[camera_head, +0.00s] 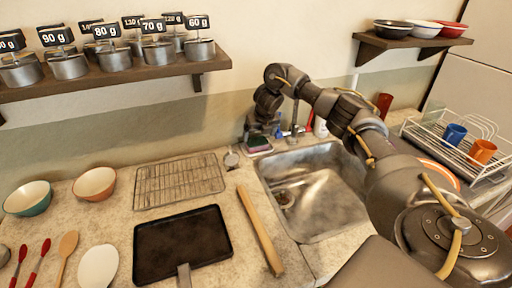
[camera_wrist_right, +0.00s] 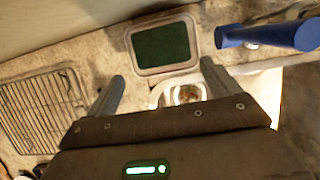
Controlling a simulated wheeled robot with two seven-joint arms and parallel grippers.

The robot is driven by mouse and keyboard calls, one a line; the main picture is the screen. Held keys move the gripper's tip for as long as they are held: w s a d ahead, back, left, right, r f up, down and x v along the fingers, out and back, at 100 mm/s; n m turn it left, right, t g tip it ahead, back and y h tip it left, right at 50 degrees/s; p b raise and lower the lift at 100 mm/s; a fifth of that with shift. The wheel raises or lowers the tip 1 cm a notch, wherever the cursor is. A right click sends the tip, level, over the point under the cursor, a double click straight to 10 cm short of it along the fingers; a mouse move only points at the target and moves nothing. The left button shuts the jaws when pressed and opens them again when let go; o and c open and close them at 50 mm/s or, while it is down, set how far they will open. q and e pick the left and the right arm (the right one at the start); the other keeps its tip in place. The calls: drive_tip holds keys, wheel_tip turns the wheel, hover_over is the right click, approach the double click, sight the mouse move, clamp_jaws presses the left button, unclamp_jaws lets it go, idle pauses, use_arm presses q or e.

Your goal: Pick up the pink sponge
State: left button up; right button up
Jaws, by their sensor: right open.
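The sponge (camera_head: 258,140) lies in a small pale dish behind the sink's left corner, its dark green face up with a thin pink edge. In the right wrist view the sponge's green face (camera_wrist_right: 161,46) fills most of the dish (camera_wrist_right: 140,70). My right gripper (camera_wrist_right: 162,70) is open, with one finger to each side of the dish in that view and nothing between them. In the head view the right gripper (camera_head: 257,127) is just above and behind the sponge. My left gripper does not show.
The faucet (camera_head: 294,118) and sink (camera_head: 320,195) are right of the sponge.

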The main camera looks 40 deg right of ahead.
sight(259, 143)
drive_tip(key=shift+w+d+f, duration=0.1)
drive_tip(key=shift+w+f, duration=0.05)
drive_tip(key=shift+f, duration=0.5)
drive_tip(key=p+x, duration=0.1)
drive_tip(key=x, duration=0.3)
drive_tip(key=shift+d+f, duration=0.2)
drive_tip(key=shift+f, duration=0.2)
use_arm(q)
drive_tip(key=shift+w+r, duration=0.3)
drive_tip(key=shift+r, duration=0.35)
use_arm(e)
drive_tip(key=c, duration=0.7)
